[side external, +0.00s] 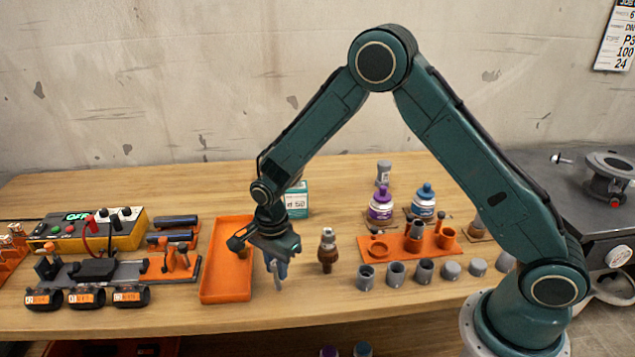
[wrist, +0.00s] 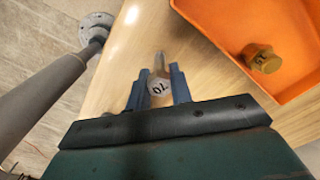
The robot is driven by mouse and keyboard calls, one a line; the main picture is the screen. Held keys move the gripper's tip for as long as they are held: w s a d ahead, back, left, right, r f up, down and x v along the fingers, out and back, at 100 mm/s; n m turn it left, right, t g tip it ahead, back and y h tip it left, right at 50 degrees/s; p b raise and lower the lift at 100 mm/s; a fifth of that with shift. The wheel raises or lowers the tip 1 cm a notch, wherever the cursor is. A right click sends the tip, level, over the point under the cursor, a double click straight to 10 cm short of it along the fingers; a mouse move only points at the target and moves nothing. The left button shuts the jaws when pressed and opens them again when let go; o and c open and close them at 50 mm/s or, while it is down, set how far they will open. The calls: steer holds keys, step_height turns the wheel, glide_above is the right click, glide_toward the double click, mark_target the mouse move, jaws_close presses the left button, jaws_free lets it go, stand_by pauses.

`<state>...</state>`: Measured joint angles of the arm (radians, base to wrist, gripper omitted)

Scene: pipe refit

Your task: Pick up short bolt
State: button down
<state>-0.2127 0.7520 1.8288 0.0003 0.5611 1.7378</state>
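A grey metal bolt (wrist: 159,86) shows in the wrist view, its hex head marked with what looks like "70" and its shank pointing away from the camera. My gripper (wrist: 159,82) has its two blue fingers on either side of the head, with no clear gap, so it appears shut on the bolt. In the side view my gripper (side external: 277,268) points down just right of the orange tray. The bolt (side external: 278,284) shows below the fingertips there. I cannot tell whether its lower end touches the table.
The orange tray (side external: 227,293) holds a brass fitting (wrist: 264,60). A brown fitting (side external: 327,250) stands right of my gripper, with several grey caps (side external: 396,274) and an orange holder (side external: 442,239) beyond. A clamp fixture (side external: 100,270) is at left.

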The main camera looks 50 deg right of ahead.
steer(key=shift+r, duration=0.2)
step_height(320, 180, up, 20)
steer(key=shift+f, duration=0.2)
stand_by(0.7)
stand_by(0.5)
